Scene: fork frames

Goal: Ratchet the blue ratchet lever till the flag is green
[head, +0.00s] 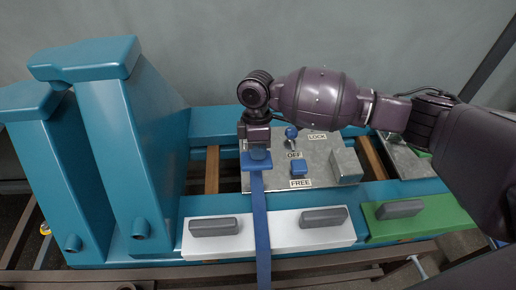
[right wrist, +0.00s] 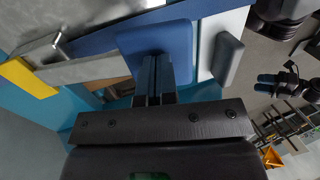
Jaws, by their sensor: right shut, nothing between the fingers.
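The blue ratchet lever (head: 261,215) is a long bar with a square pad at its far end. It runs from the near edge back over the white plate. My right gripper (head: 257,148) is shut and empty, pointing down at the pad. In the right wrist view its closed fingers (right wrist: 152,75) overlap the blue pad (right wrist: 165,35); whether they touch it I cannot tell. I cannot make out a flag for certain; a yellow piece (right wrist: 28,78) shows at the left in the right wrist view.
A grey panel (head: 325,178) marked LOCK, OFF and FREE lies right of the lever, with a blue-knobbed switch (head: 291,133) and a blue block (head: 299,167). Tall teal posts (head: 150,140) stand at the left. White (head: 270,235) and green (head: 430,222) plates carry grey handles.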

